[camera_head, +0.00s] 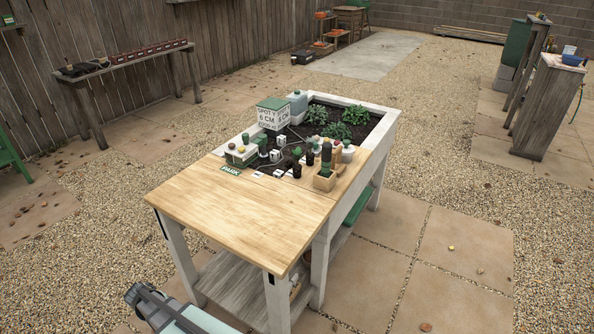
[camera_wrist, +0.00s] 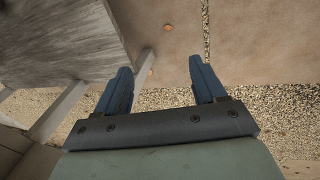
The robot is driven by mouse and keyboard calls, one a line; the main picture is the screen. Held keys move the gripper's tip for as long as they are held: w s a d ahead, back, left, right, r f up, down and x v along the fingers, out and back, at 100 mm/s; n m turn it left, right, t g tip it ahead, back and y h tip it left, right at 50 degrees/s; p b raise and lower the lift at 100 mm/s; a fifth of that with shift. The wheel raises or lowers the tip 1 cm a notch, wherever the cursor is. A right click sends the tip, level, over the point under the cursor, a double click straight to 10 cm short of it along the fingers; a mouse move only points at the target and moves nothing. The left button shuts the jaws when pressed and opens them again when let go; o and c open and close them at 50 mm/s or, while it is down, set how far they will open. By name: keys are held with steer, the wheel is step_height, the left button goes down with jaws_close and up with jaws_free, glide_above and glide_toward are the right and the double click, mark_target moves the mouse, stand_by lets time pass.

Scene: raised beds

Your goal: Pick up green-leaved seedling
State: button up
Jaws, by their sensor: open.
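Several green-leaved plants grow in the dark soil of the raised bed (camera_head: 383,128) in the head view, such as a leafy plant (camera_head: 317,114) at the back left, another plant (camera_head: 355,115) at the right and a third plant (camera_head: 337,131) nearer the front. Smaller green bits sit among pots and blocks at the near end; I cannot tell which one is the seedling. My gripper (camera_wrist: 160,66) is open and empty in the wrist view, beside the bench's lower shelf and above the paving. It is far from the plants, low at the bench's near side.
The bench's lower shelf (camera_wrist: 60,45) and legs are close to my gripper.

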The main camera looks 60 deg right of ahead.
steer(key=w+d+r+m+t+h, duration=0.1)
steer(key=w+d+r+t+h, duration=0.15)
steer(key=w+d+r, duration=0.75)
steer(key=w+d+r+m+t+h, duration=0.1)
steer(key=w+d+r+t, duration=0.2)
steer(key=w+r, duration=1.55)
steer(key=d+r+m, duration=0.1)
steer(key=d+r, duration=0.6)
steer(key=r, duration=0.1)
steer(key=s+d+r+m+g, duration=0.2)
steer(key=s+d+m, duration=0.25)
steer(key=d, duration=0.85)
step_height(320, 180, up, 6)
steer(key=m+g+y, duration=0.4)
steer(key=m+y, duration=0.2)
steer(key=m, duration=0.5)
glide_above(297, 166)
steer(key=shift+w+d+r+n, duration=0.15)
steer(key=shift+w+r+n, duration=0.05)
steer(key=shift+w+n, duration=0.1)
steer(key=shift+s, duration=0.25)
steer(key=shift+s+f, duration=0.1)
steer(key=shift+f, duration=0.35)
steer(key=f, duration=1.2)
steer(key=shift+w+d+f, duration=0.2)
steer(key=shift+w+f, duration=0.05)
steer(key=shift+f, duration=0.15)
